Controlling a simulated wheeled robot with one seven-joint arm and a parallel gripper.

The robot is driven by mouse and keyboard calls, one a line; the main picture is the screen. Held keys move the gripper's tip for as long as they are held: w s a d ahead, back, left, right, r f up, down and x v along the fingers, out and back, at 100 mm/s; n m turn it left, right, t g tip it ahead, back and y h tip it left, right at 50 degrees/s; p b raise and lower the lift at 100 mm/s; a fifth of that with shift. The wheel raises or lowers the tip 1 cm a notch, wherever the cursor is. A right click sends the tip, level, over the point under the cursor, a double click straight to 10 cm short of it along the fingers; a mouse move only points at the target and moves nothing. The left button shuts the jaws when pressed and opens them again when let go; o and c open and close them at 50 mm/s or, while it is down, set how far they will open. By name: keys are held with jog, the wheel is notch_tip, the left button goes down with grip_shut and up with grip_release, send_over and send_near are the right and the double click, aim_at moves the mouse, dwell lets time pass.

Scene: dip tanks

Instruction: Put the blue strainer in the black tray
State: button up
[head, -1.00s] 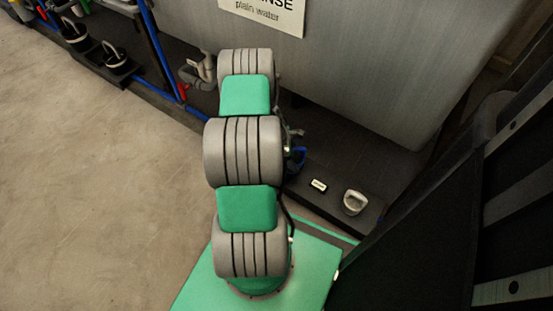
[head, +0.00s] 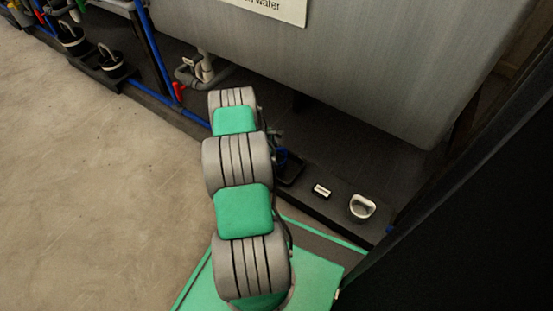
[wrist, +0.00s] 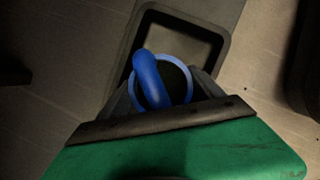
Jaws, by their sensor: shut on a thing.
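The blue strainer (wrist: 151,80) has a round blue rim, a dark bowl and a thick blue handle. In the wrist view it sits between the two dark fingers of my gripper (wrist: 160,98), which is shut on it. My arm hides the gripper there.
A dark ledge carries a small white-labelled block (head: 321,190) and a white cup-like container (head: 362,207) right of the tray. A large grey tank (head: 370,70) stands above. Blue pipes and black containers (head: 110,63) are at the left. A dark panel (head: 470,200) stands at the right.

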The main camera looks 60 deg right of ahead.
jog(key=o, duration=1.1)
jog(key=shift+f, duration=0.1)
jog(key=shift+o, duration=0.2)
jog(key=w+a+r+t+p, duration=0.1)
jog(key=w+a+r+p, duration=0.2)
jog(key=w+r, duration=0.45)
jog(key=w+a+r+p, duration=0.2)
jog(key=w+a+r, duration=0.15)
jog(key=r, duration=0.75)
jog(key=w+a+r+m+t, duration=0.2)
jog(key=w+a+r, duration=0.6)
jog(key=a+r, duration=0.45)
jog(key=s+a+r+m+t, duration=0.1)
jog(key=a+r, duration=0.3)
jog(key=a, duration=0.4)
jog(key=a+r+t, duration=0.1)
jog(key=a+r, duration=0.3)
jog(key=a, duration=0.4)
jog(key=s+a+r+m+t+y, duration=0.1)
jog(key=s+a+r+m+y, duration=0.1)
jog(key=s+a, duration=0.8)
jog(key=a, duration=0.4)
jog(key=shift+a+r, duration=0.15)
jog(key=shift+r, duration=0.15)
